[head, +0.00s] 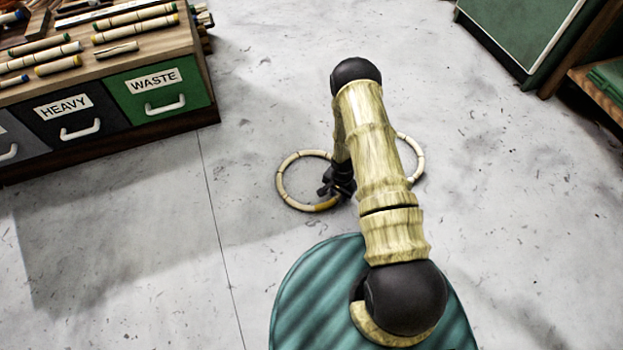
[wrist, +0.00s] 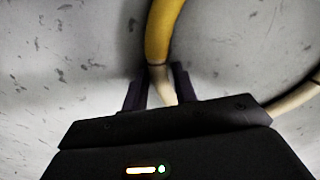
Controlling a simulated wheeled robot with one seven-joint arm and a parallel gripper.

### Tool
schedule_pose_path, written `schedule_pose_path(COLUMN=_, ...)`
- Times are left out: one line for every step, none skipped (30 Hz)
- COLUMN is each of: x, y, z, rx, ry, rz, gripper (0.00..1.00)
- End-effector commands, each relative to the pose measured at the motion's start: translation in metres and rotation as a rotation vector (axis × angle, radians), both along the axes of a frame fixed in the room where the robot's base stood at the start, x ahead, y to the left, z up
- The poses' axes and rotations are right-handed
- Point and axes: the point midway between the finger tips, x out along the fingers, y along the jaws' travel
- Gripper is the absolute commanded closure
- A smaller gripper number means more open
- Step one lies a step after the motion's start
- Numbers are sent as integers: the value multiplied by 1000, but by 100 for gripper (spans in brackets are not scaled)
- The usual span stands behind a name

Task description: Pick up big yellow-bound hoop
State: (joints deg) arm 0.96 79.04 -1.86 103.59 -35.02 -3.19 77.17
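The yellow-bound hoop (head: 281,185) is a pale rattan ring lying on the floor left of my arm in the head view. Its yellow binding shows at its lower right, close to my gripper, and large in the wrist view (wrist: 162,30). My gripper (head: 338,183) is low over the hoop's right side. In the wrist view my gripper's two dark fingers (wrist: 158,88) stand on either side of the rod, just below the yellow binding. A narrow gap shows beside the left finger, so the fingers look open around the rod. The fingertips are partly hidden in the head view.
Another pale hoop (head: 418,160) lies to the right, mostly hidden behind my arm. A pale curved rod (wrist: 297,96) shows at the right of the wrist view. A drawer cabinet (head: 110,68) stands upper left, green cabinets upper right. Floor between is clear.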

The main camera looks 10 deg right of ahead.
Motion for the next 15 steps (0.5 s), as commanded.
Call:
schedule_pose_path(x=0, y=0, z=0, rx=0, ry=0, rz=0, gripper=82)
schedule_pose_path(x=0, y=0, z=0, rx=0, ry=0, rz=0, gripper=88)
schedule_pose_path(x=0, y=0, z=0, rx=0, ry=0, rz=0, gripper=96)
schedule_pose_path(x=0, y=0, z=0, rx=0, ry=0, rz=0, gripper=100)
schedule_pose_path(x=0, y=0, z=0, rx=1, ry=-1, rz=0, gripper=100)
schedule_pose_path(x=0, y=0, z=0, rx=1, ry=-1, rz=0, gripper=100)
schedule_pose_path(x=0, y=0, z=0, rx=1, ry=-1, rz=0, gripper=100)
schedule_pose_path(x=0, y=0, z=0, rx=1, ry=-1, rz=0, gripper=100)
schedule_pose_path(x=0, y=0, z=0, rx=1, ry=-1, rz=0, gripper=100)
schedule_pose_path(x=0, y=0, z=0, rx=1, ry=-1, rz=0, gripper=100)
schedule_pose_path(x=0, y=0, z=1, rx=1, ry=-1, rz=0, gripper=100)
schedule_pose_path(x=0, y=0, z=2, rx=1, ry=-1, rz=0, gripper=100)
schedule_pose_path(x=0, y=0, z=3, rx=1, ry=-1, rz=0, gripper=100)
schedule_pose_path(x=0, y=0, z=5, rx=0, ry=-1, rz=0, gripper=100)
schedule_pose_path(x=0, y=0, z=8, rx=0, ry=-1, rz=0, gripper=100)
